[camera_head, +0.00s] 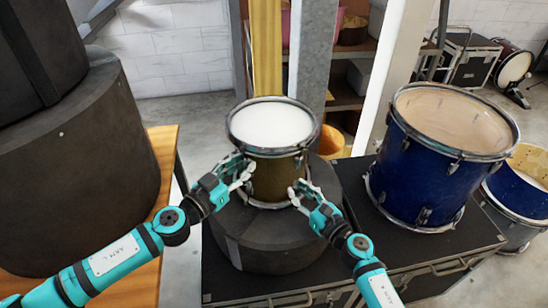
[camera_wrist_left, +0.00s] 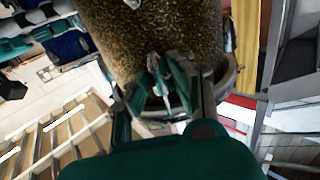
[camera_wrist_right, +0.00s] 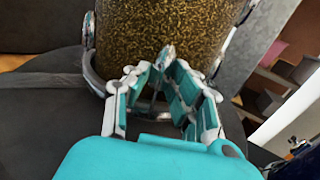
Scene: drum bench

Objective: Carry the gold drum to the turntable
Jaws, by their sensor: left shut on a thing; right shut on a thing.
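The gold drum (camera_head: 277,177) has a white top head and metal hoops, and stands upright in the middle of the head view. My left gripper (camera_head: 243,178) is shut on its left side, and my right gripper (camera_head: 299,193) is shut on its lower right side. Its gold sparkle shell fills the top of the left wrist view (camera_wrist_left: 150,35) and the right wrist view (camera_wrist_right: 150,30). The drum is over a low round dark case-like block (camera_head: 250,237); I cannot tell if it rests on it or hangs just above. I cannot make out a turntable for sure.
A large blue drum (camera_head: 425,170) stands close on the right on a black flight case (camera_head: 455,258). Large round dark cases (camera_head: 80,170) stand on a wooden table (camera_head: 165,150) at left. A grey post (camera_head: 312,50) rises behind the gold drum.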

